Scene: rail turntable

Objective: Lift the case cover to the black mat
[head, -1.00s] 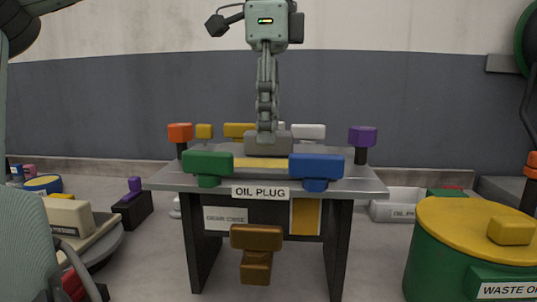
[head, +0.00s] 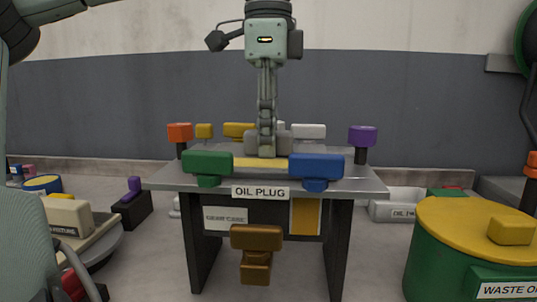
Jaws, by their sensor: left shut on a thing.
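My left gripper (head: 267,151) reaches down from the top centre, with its fingers low over the grey flat top of the stand labelled GEAR CASE. It is shut on a grey block (head: 285,143), which looks like the handle of the case cover. The fingers hide the middle of the block. The grey top (head: 366,185) lies level, and I cannot tell where the cover's edge ends on it. I cannot make out a black mat. My right gripper is not in view.
Green (head: 207,162) and blue (head: 316,166) knobs stand along the front edge, orange (head: 180,132) and purple (head: 362,136) ones at the sides. A brown handle (head: 256,237) sticks out in front. A green waste drum (head: 440,262) with yellow lid stands at right.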

